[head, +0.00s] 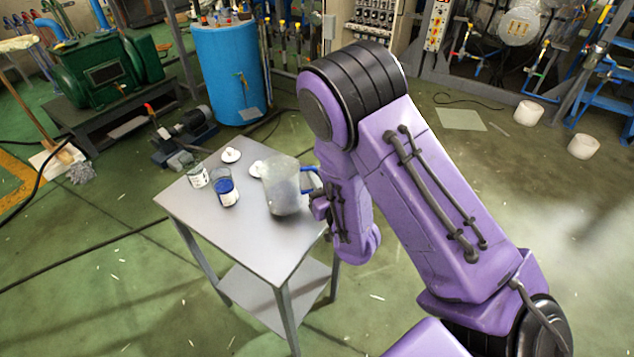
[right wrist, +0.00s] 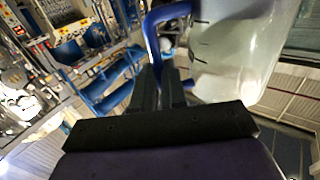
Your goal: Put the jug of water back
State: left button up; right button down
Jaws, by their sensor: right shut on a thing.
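The jug (head: 283,190) is translucent, with a blue handle. In the head view it is at the right side of the small grey table's top (head: 215,226); I cannot tell whether its base touches the top. My right gripper (head: 316,198) is on the jug's right, shut on the handle, its fingers partly hidden by my arm. In the right wrist view, the fingers (right wrist: 162,84) close on the blue handle (right wrist: 153,40), with the clear jug body (right wrist: 240,45) to the right. My left gripper is not in view.
On the table stand a beaker with a blue band or content (head: 226,190), a small labelled jar (head: 197,177) and white pieces (head: 231,154) at the back. A blue drum (head: 228,75) and green machine (head: 103,75) stand behind. The table's front left is clear.

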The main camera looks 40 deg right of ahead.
jog(key=shift+f, duration=0.8)
jog(key=shift+w+f, duration=0.15)
jog(key=shift+f, duration=0.05)
jog(key=c, duration=1.6)
grip_release()
jog(key=shift+f, duration=0.15)
jog(key=o, duration=0.4)
